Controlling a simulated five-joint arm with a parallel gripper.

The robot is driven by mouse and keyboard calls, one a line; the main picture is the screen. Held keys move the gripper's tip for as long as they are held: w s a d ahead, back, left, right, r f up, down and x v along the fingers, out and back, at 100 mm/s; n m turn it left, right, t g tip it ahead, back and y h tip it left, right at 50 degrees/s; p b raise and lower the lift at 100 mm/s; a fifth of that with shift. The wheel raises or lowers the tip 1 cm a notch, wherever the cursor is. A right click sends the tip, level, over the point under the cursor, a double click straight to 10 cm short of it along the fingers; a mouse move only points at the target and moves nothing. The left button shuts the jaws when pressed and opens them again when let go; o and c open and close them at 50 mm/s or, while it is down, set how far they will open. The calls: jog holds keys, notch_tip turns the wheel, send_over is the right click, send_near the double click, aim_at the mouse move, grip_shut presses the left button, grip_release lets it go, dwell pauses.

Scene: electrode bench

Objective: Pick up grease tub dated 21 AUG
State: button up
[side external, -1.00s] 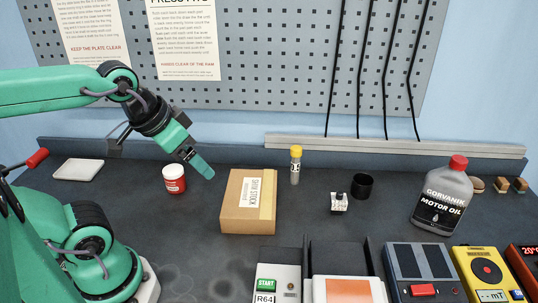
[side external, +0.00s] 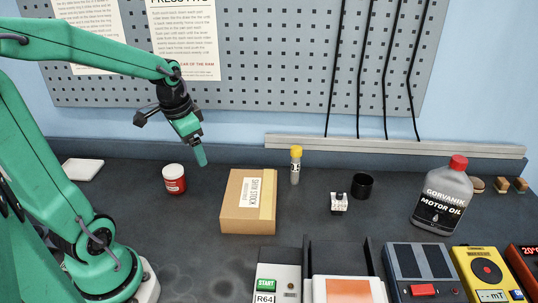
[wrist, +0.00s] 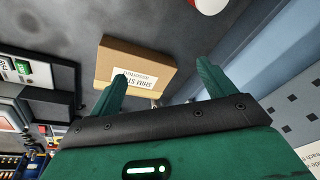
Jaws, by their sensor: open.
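A small red tub with a white lid (side external: 174,180) stands upright on the dark bench, left of the cardboard box. Its label is too small to read a date. In the wrist view a red and white piece of it (wrist: 209,4) shows at the top edge, mostly cut off. My gripper (side external: 201,158) is above the bench, up and to the right of the tub in the picture and apart from it. In the wrist view my gripper (wrist: 161,72) has its two green fingers spread, with nothing held between them.
A cardboard box (side external: 235,213) marked shim stock lies right of the tub. A yellow-capped tube (side external: 295,167), a black cup (side external: 362,187) and a motor oil jug (side external: 441,203) stand farther right. A pale flat block (side external: 83,169) lies left. Bench around the tub is clear.

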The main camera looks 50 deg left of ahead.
aim_at(172, 170)
jog(key=a+f, duration=0.3)
jog(key=a, duration=0.1)
jog(key=s+a+f+g, duration=0.1)
jog(key=a+f, duration=0.2)
jog(key=a, duration=0.1)
jog(key=s+a+f+g+h, duration=0.1)
jog(key=a+f, duration=0.3)
jog(key=shift+a+m, duration=0.3)
jog(key=shift+m, duration=0.1)
jog(key=shift+f, duration=1.35)
jog(key=shift+f, duration=0.1)
jog(key=shift+w+a+f, duration=0.1)
jog(key=shift+w+f, duration=0.05)
jog(key=shift+f, duration=2.35)
jog(key=c, duration=1.2)
jog(key=shift+c, duration=0.2)
jog(key=shift+r, duration=0.15)
